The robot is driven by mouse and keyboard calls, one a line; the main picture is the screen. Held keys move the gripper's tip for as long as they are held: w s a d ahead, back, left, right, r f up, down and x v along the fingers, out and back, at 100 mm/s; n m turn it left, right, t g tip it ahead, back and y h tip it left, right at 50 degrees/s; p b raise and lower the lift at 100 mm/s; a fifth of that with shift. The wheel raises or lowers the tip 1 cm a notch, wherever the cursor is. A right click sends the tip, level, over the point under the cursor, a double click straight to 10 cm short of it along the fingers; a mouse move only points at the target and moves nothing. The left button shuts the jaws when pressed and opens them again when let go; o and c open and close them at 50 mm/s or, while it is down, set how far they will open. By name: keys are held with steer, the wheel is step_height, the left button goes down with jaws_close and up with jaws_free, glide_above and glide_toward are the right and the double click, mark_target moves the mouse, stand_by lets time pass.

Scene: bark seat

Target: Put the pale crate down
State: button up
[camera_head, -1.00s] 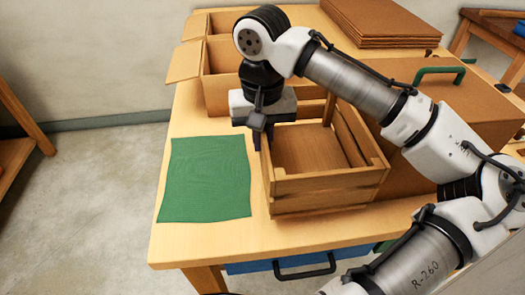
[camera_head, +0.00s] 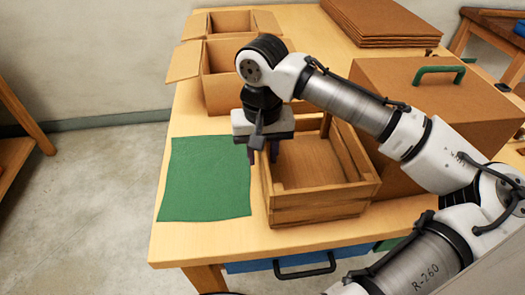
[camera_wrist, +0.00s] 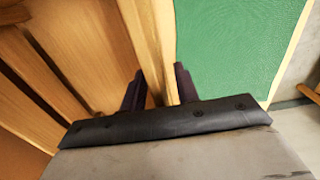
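The pale crate (camera_head: 318,207) is an open, slatted wooden box, upright and empty. It appears to rest on the table, right of the green mat (camera_head: 205,180) and off it. My gripper (camera_head: 262,156) is at the crate's left wall, pointing down. Its fingers are spread, one on each side of that wall. In the wrist view my gripper (camera_wrist: 160,88) has the wall's top edge between its fingers, with the crate (camera_wrist: 75,60) to the left and the mat (camera_wrist: 235,45) to the right. Contact between fingers and wall cannot be told.
A brown box (camera_head: 425,90) with a green handle stands close to the crate's right. Open cardboard boxes (camera_head: 222,85) stand behind, and flat brown sheets (camera_head: 385,22) lie at the back. The table (camera_head: 200,240) is bare in front of the mat.

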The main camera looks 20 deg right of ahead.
step_height(320, 180, up, 12)
steer(key=shift+r, duration=0.15)
stand_by(0.5)
